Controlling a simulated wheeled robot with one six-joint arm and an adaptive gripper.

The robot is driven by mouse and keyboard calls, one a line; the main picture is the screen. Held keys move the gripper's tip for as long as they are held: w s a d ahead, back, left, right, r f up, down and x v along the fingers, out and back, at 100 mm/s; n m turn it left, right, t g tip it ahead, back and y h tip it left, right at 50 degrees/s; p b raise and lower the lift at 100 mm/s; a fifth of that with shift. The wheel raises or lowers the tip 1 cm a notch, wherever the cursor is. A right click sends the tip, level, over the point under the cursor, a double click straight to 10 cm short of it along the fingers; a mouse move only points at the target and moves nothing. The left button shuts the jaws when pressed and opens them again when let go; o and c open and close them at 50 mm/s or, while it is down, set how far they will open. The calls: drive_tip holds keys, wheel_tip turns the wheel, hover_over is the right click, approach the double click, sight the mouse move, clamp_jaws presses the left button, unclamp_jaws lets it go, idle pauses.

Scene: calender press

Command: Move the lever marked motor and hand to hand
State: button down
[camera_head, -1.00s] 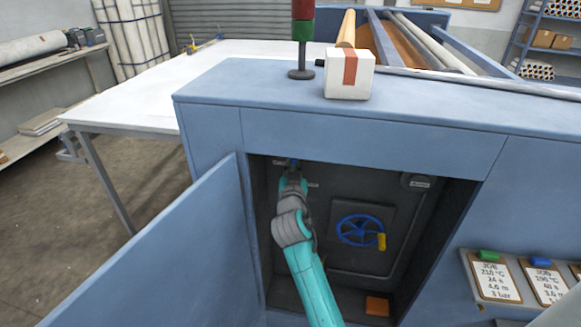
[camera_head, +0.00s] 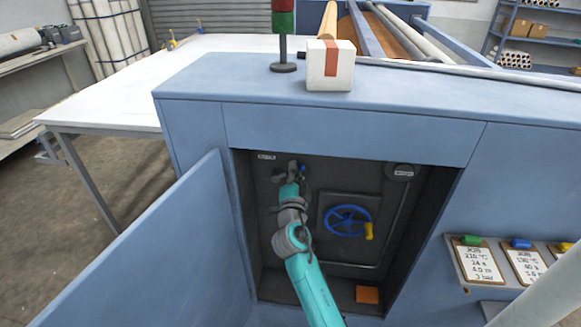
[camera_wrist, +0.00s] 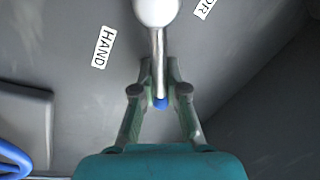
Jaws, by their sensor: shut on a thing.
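The lever (camera_wrist: 158,55) shows in the wrist view as a metal rod with a pale round hub at the top and a blue end at the bottom. A HAND label (camera_wrist: 103,47) is left of the rod, and a partly cut-off label ending in "OR" (camera_wrist: 204,7) is at the upper right. The rod points down the picture, away from both labels. My gripper (camera_wrist: 160,92) is shut on the lever near its blue end. In the head view my gripper (camera_head: 293,176) is in the upper left of the open cabinet and hides much of the lever.
A blue handwheel (camera_head: 347,221) with a yellow knob is right of my arm. The open cabinet door (camera_head: 165,255) stands at the left. A labelled round fitting (camera_head: 403,171) is at the upper right and an orange block (camera_head: 367,294) on the cabinet floor.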

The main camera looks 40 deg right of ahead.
drive_tip(key=shift+s+d+f+m+g+h, duration=0.15)
drive_tip(key=shift+f+m, duration=0.25)
drive_tip(key=shift+m, duration=0.45)
drive_tip(key=shift+s+f+m+g+h, duration=0.15)
drive_tip(key=shift+f+m, duration=0.3)
drive_tip(key=shift+m, duration=0.45)
drive_tip(key=shift+s+d+f+m+g+h, duration=0.15)
drive_tip(key=shift+f+m, duration=0.25)
drive_tip(key=shift+m, duration=0.45)
drive_tip(key=shift+f, duration=0.1)
drive_tip(key=c, duration=1.2)
unclamp_jaws()
drive_tip(key=shift+w, duration=0.1)
drive_tip(key=v, duration=1.2)
